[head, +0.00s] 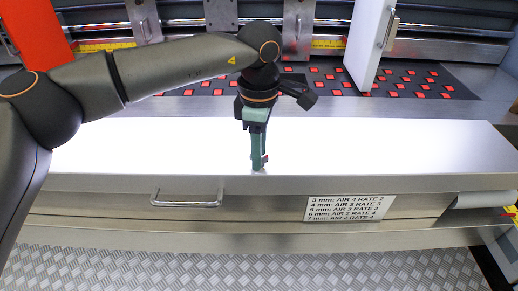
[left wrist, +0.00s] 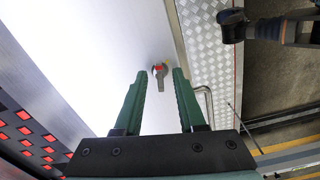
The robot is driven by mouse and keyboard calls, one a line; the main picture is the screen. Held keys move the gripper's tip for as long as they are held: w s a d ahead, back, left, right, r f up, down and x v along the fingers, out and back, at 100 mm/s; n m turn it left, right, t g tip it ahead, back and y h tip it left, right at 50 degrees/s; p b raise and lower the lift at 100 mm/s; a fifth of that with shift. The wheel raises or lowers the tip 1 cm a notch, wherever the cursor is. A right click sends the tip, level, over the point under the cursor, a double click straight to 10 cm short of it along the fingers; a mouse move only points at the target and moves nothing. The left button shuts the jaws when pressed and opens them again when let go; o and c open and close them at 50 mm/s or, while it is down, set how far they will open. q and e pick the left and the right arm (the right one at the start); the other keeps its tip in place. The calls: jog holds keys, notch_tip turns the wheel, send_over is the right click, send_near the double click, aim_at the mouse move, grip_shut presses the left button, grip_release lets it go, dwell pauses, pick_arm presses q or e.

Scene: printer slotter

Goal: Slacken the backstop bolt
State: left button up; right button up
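My left gripper (head: 259,165) points down at the bright metal top near its front edge. In the left wrist view its two green fingers (left wrist: 160,72) are apart. A small grey tool (left wrist: 160,80) with a ring-shaped head and a red spot shows between the fingertips, and the fingers do not seem to close on it. In the head view this tool is mostly hidden by the fingers. I cannot pick out the backstop bolt in either view. My right gripper does not show in the head view.
The long metal top (head: 400,145) is otherwise clear. A handle (head: 186,198) and a printed label (head: 349,208) are on its front. Behind it are a dark bed with red squares (head: 420,87), a white upright panel (head: 370,40) and an orange-red panel (head: 35,35).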

pick_arm(q)
grip_shut()
dwell(0.3)
jog(key=shift+n, duration=0.3)
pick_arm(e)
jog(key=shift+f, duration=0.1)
pick_arm(q)
jog(key=n, duration=0.2)
jog(key=shift+n, duration=0.3)
jog(key=n+b, duration=0.1)
jog(key=n, duration=0.2)
jog(key=shift+n, duration=0.4)
jog(key=n, duration=0.2)
jog(key=shift+n, duration=0.3)
jog(key=n+b, duration=0.1)
jog(key=n, duration=0.4)
jog(key=shift+n+b, duration=0.45)
jog(key=shift+n, duration=1.95)
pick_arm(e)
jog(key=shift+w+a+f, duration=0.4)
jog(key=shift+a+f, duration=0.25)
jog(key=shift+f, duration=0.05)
pick_arm(q)
jog(key=shift+r, duration=0.1)
